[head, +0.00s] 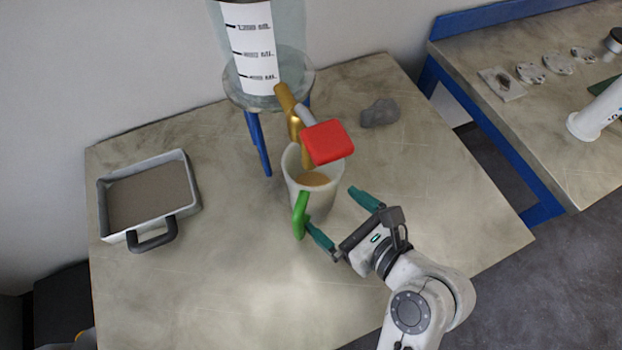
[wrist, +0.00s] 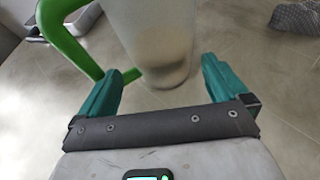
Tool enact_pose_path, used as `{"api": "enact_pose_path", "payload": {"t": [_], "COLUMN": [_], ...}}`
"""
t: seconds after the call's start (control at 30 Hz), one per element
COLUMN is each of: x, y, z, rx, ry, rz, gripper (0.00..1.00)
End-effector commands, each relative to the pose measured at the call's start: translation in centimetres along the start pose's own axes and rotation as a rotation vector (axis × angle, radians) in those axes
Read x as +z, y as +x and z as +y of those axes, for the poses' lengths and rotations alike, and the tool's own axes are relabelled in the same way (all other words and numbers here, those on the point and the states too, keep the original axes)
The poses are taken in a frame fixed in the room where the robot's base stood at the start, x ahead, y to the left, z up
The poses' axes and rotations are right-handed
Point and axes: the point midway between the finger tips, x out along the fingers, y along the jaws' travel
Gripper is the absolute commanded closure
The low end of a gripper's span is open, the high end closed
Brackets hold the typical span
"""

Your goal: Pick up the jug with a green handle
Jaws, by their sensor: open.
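The jug (head: 318,199) is whitish with a green handle (head: 300,215) on its near left side. It stands upright under a brass tap (head: 293,122) and holds some tan contents. My gripper (head: 335,212) is open at the jug's near right side, with its teal fingers pointing toward it. In the wrist view the jug (wrist: 152,35) is ahead of and between the open fingers (wrist: 163,82), and the green handle (wrist: 68,35) reaches down by the left fingertip. I cannot tell whether that finger touches the handle. The jaws are not closed on anything.
A clear graduated vessel (head: 285,60) stands on a blue-legged stand (head: 256,145) behind the jug. The tap's red lever (head: 327,141) overhangs the jug. A tray with a dark handle (head: 150,196) is at left, a grey lump (head: 379,112) behind right. The table front (head: 220,290) is clear.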

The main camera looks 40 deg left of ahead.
Motion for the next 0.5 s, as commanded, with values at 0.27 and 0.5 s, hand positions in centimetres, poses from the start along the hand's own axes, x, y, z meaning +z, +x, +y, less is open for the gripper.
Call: {"api": "enact_pose_path", "payload": {"t": [0.27, 0.5], "x": [0.0, 0.0], "y": [2.9, 5.3], "z": [-0.1, -0.2], "rx": [0.002, 0.000], "ry": [-0.001, 0.000], "rz": [0.002, 0.000], "gripper": [0.00, 0.00]}}
